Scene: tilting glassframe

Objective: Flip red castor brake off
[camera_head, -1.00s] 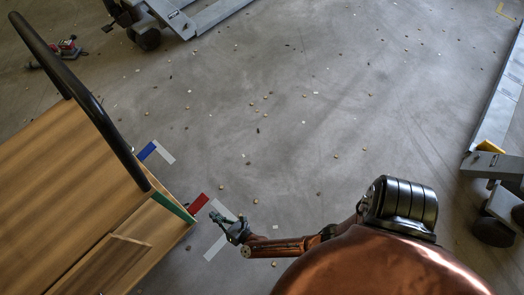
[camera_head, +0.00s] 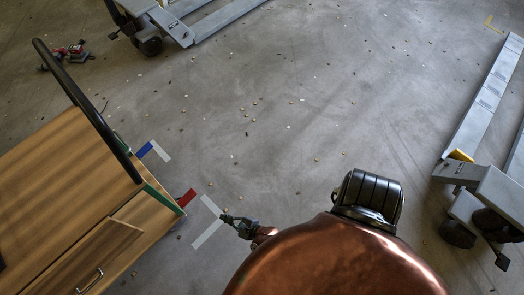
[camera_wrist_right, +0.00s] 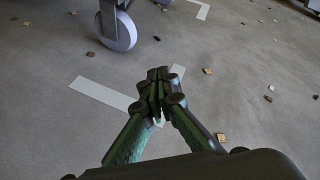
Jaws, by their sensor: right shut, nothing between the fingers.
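A red castor brake pedal (camera_head: 187,198) sticks out low at the near right corner of a wooden cart (camera_head: 75,170). A blue pedal (camera_head: 145,149) sticks out at the cart's farther corner. My right gripper (camera_head: 226,218) is shut and empty, low over the floor to the right of the red pedal and apart from it. In the right wrist view the shut fingertips (camera_wrist_right: 157,80) point toward white floor tape. A castor wheel (camera_wrist_right: 116,30) stands beyond them there; the red pedal is not visible in that view. My left gripper is out of view.
The cart has a black handle (camera_head: 88,110) and a drawer front (camera_head: 92,262). White tape (camera_head: 207,234) marks the floor. Pallet trucks stand at the top (camera_head: 150,22) and right (camera_head: 485,190). Small debris is scattered over the open floor between.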

